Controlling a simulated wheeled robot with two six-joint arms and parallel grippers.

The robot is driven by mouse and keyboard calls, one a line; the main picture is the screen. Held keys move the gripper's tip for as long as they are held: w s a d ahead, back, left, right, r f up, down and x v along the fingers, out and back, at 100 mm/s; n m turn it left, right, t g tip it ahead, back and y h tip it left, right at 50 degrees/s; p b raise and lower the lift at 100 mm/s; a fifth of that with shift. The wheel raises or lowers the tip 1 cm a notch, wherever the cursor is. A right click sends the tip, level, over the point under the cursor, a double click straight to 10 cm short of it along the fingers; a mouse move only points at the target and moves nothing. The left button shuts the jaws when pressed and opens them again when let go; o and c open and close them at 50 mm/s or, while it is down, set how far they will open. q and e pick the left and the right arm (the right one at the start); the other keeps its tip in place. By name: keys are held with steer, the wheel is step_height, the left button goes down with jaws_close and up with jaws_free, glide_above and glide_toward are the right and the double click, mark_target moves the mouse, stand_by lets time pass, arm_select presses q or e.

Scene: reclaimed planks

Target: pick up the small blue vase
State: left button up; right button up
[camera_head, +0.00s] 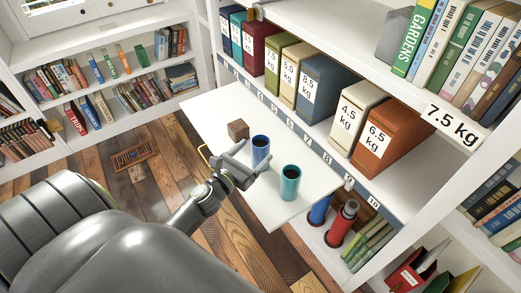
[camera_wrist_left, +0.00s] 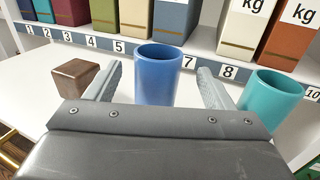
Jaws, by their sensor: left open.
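The small blue vase (camera_head: 261,146) stands upright on a white pull-out shelf board (camera_head: 215,108) in the head view. It shows large in the middle of the left wrist view (camera_wrist_left: 158,76). My left gripper (camera_head: 254,153) is open, low over the board, with its fingers pointing at the vase. In the left wrist view the vase appears between the two fingers (camera_wrist_left: 160,78), with a gap on each side. Its lower part is hidden by the gripper body. I cannot tell how deep it sits between the fingers. My right gripper is not in view.
A teal vase (camera_head: 290,182) stands close to the right of the blue one. A brown wooden block (camera_head: 238,129) lies to the left. Behind runs a shelf with numbered edge and weight-labelled boxes (camera_head: 325,85). Bare board lies left of the block.

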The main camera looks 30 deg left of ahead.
mark_target(263, 138)
arm_select(q)
steer(key=w, duration=0.5)
steer(key=shift+w+p, duration=0.2)
steer(key=shift+p, duration=0.15)
steer(key=shift+w+f, duration=0.1)
steer(key=shift+w, duration=0.1)
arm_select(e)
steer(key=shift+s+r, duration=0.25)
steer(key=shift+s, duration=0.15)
arm_select(q)
steer(key=shift+c, duration=0.2)
